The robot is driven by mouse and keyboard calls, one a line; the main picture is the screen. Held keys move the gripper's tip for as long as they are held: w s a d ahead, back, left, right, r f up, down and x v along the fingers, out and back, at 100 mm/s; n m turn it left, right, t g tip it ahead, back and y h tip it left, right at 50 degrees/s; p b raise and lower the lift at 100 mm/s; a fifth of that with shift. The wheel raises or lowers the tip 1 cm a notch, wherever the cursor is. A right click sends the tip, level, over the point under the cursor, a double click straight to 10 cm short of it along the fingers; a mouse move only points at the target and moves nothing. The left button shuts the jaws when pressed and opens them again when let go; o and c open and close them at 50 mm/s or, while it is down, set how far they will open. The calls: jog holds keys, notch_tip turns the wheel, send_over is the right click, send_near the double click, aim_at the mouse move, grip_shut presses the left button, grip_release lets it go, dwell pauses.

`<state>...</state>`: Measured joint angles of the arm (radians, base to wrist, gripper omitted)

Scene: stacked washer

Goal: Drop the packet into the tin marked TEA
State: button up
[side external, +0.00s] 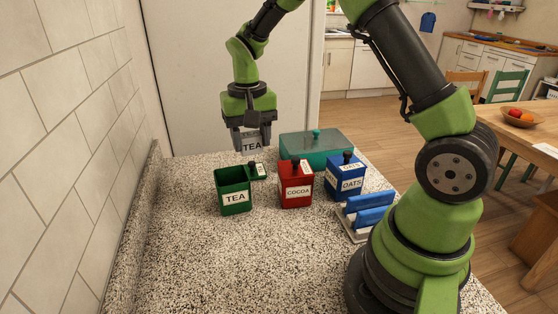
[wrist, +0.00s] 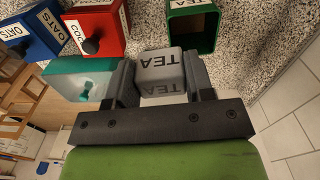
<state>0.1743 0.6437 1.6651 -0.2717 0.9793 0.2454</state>
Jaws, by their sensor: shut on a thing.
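My gripper (side external: 252,139) is shut on a grey packet (side external: 251,146) marked TEA and holds it above the counter, behind and a little right of the green tin in the side view. In the wrist view the packet (wrist: 160,66) sits between both fingers of my gripper (wrist: 160,78). The green tin marked TEA (side external: 235,198) stands upright with its top open. It also shows in the wrist view (wrist: 192,47), apart from the packet. A small green piece with a black knob and white label (side external: 259,171), perhaps its lid, lies behind it.
A red COCOA tin (side external: 296,190) and a blue OATS tin (side external: 345,183), both lidded with black knobs, stand to the right. A teal box (side external: 316,147) is behind them. A white rack with blue pieces (side external: 366,214) lies at right. The counter's front left is clear; a tiled wall borders it.

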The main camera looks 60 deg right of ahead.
jog(key=w+r, duration=0.4)
notch_tip(320, 180, down, 6)
jog(key=shift+a, duration=0.2)
jog(key=shift+w+f, duration=0.1)
dwell(0.3)
jog(key=o, duration=1)
notch_tip(320, 180, up, 10)
